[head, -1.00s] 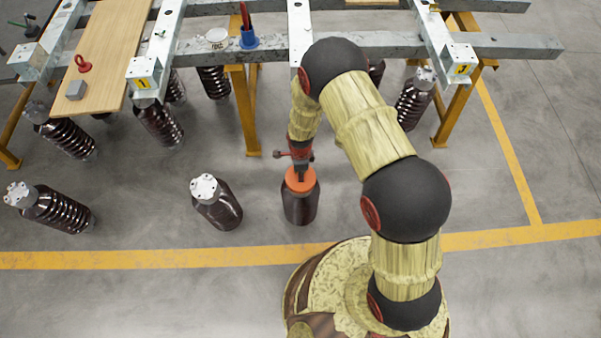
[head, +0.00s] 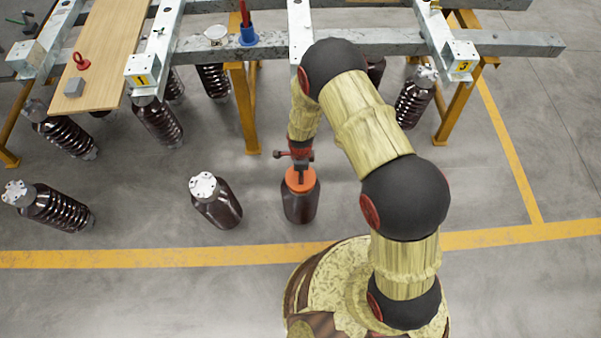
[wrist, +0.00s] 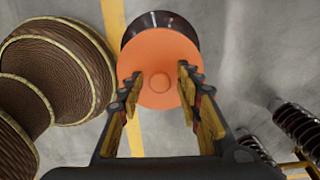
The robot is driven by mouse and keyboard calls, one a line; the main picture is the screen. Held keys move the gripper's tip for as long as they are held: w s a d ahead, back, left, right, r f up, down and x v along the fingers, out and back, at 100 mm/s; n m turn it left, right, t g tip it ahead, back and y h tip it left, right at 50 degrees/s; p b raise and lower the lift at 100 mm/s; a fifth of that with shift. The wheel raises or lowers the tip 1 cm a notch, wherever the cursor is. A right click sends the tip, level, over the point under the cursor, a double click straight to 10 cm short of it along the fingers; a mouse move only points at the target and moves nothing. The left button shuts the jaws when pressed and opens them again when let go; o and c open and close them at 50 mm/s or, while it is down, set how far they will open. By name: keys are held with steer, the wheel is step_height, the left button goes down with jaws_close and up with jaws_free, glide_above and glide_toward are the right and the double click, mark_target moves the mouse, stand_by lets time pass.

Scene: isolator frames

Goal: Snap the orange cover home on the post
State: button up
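The orange cover (head: 300,181) lies on top of the dark brown post (head: 301,207), which stands on the floor. In the wrist view the cover (wrist: 152,48) is a round disc with a small raised knob in its middle, and the dark post (wrist: 180,24) shows past its far edge. My gripper (wrist: 159,80) is open, with its fingertips on either side of the knob and clear space between them and it. In the head view my gripper (head: 300,168) is right above the cover. Whether the cover sits fully down on the post is hidden.
Another dark post with a white top (head: 204,187) stands to the left, and a ribbed one (head: 63,209) farther left. A steel frame (head: 330,45) on yellow legs is behind, with a wooden board (head: 110,45).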

steer(key=shift+o, duration=0.3)
step_height(320, 180, up, 12)
stand_by(0.6)
stand_by(0.5)
steer(key=s+d+n+g, duration=0.2)
steer(key=s+n, duration=0.4)
steer(key=n, duration=0.1)
steer(key=s+d+r+n+t, duration=0.2)
steer(key=s+d+r+n, duration=0.1)
steer(key=r, duration=1.1)
steer(key=s+d+r+n+t, duration=0.3)
steer(key=s+d+r+n, duration=0.1)
steer(key=r, duration=1)
steer(key=s+d+r+n+t, duration=0.2)
steer(key=s+d+r+n, duration=0.2)
steer(key=r, duration=1.1)
steer(key=s+d, duration=0.1)
steer(key=s, duration=0.2)
steer(key=shift+d+t, duration=0.15)
steer(key=shift+t, duration=0.15)
